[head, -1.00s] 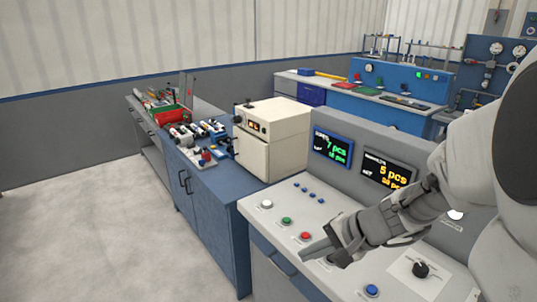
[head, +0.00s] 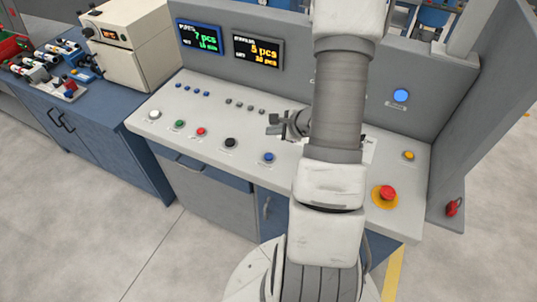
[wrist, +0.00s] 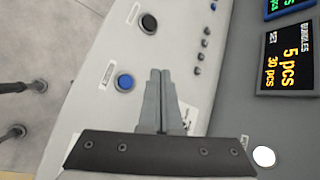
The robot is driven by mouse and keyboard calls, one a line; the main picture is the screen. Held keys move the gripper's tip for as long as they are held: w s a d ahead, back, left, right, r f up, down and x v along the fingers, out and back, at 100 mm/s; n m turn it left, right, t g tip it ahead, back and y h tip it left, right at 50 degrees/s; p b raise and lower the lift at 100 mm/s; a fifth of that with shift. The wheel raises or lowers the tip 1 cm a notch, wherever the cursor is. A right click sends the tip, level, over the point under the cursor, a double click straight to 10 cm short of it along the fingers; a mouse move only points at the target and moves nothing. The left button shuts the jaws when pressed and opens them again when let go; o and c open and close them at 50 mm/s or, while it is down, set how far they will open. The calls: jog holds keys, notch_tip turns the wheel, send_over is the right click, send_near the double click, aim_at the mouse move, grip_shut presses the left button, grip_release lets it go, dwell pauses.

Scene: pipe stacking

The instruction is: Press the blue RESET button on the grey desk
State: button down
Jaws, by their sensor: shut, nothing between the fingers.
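The grey desk (head: 185,112) carries a row of buttons along its front. A blue button (head: 268,157) sits near the front edge, right of a black one; it also shows in the wrist view (wrist: 125,82), with a label beside it too small to read. A round blue light or button (head: 401,95) is on the upright back panel at the right, above a small label. My gripper (head: 272,125) is over the desk, behind the front blue button. In the wrist view my gripper (wrist: 160,74) is shut and empty, its fingertips just right of that button, apart from it in the picture.
White, green, red and black (head: 230,143) buttons line the front left. Small buttons lie behind them. A red emergency knob (head: 387,193) and a yellow button (head: 408,155) are at the right. Two displays (head: 258,47) are on the back panel. My arm hides part of the desk.

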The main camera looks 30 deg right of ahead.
jog(key=shift+f, duration=0.1)
jog(key=b, duration=0.4)
send_over(272, 157)
notch_tip(272, 157, down, 7)
jog(key=shift+r, duration=0.1)
jog(key=shift+f+b, duration=0.9)
jog(key=shift+b, duration=0.5)
jog(key=shift+f, duration=0.1)
dwell(0.7)
jog(key=shift+f+b, duration=0.35)
jog(key=shift+b, duration=0.5)
jog(key=shift+f+b, duration=0.4)
jog(key=shift+b, duration=0.15)
dwell(0.3)
jog(key=shift+r, duration=0.85)
jog(key=shift+p, duration=0.3)
